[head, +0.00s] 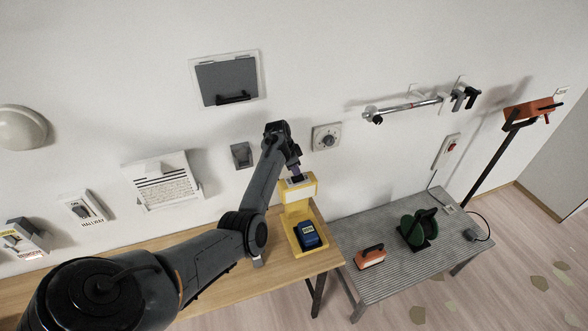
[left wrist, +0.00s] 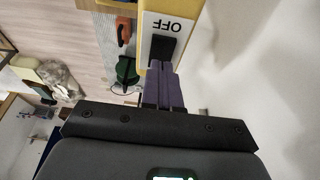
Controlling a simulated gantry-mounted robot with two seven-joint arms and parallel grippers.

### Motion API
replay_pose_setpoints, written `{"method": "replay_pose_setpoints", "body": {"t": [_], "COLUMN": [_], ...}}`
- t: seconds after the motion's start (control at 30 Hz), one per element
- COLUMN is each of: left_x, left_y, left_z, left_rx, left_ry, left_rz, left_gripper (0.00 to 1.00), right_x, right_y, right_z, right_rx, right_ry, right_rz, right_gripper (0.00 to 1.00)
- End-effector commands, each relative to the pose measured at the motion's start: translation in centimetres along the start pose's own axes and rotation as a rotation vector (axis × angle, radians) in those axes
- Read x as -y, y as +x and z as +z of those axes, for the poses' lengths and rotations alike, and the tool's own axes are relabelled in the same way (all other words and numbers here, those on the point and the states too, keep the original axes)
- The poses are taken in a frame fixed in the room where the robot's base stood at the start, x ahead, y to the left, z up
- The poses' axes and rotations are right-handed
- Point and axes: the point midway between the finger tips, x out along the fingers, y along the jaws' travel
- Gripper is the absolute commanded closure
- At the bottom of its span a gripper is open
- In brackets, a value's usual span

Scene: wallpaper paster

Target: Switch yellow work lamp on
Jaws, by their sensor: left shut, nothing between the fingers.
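The yellow work lamp (head: 310,190) stands at the right end of the wooden table, against the wall. In the left wrist view, the lamp's yellow body (left wrist: 183,6) carries a white plate (left wrist: 181,27) marked OFF with a black switch (left wrist: 163,47). My left gripper (head: 294,174) is at the top of the lamp in the head view. In the left wrist view its purple fingers (left wrist: 159,68) are closed together and empty, with the tips at the edge of the switch. I cannot tell whether they touch it. My right gripper is not in view.
A blue object (head: 307,236) sits in the lamp's yellow base. The wooden table (head: 222,281) meets a grey ribbed table (head: 385,288) with an orange-red box (head: 371,257) and a green reel (head: 413,231). A dial (head: 326,138) is on the wall close by.

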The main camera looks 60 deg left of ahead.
Motion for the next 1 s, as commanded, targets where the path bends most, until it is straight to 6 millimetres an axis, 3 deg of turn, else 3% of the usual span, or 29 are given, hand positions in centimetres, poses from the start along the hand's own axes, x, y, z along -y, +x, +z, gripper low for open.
{"method": "replay_pose_setpoints", "body": {"t": [0.03,0.17,0.2,0.6,0.8,1.0], "left_x": [-0.1,-0.4,-0.2,-0.2,-0.3,-0.3], "left_y": [-1.3,-2.9,-2.9,-10.0,-11.6,-12.0], "left_z": [-0.5,-1.4,-0.9,-0.7,-0.6,-0.6], "left_rx": [0.0,0.0,-0.001,-0.002,0.0,0.001], "left_ry": [0.002,0.008,0.007,0.007,0.007,0.007], "left_rz": [0.001,0.003,-0.002,-0.001,0.001,0.002], "left_gripper": [1.0,1.0,1.0,1.0,1.0,1.0], "right_x": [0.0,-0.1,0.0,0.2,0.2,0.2], "right_y": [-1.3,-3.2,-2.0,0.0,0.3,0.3], "right_z": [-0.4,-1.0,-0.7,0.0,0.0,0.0], "right_rx": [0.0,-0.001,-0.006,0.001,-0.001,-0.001], "right_ry": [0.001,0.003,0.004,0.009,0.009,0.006], "right_rz": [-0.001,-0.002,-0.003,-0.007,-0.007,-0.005], "right_gripper": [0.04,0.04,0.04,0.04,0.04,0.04]}}
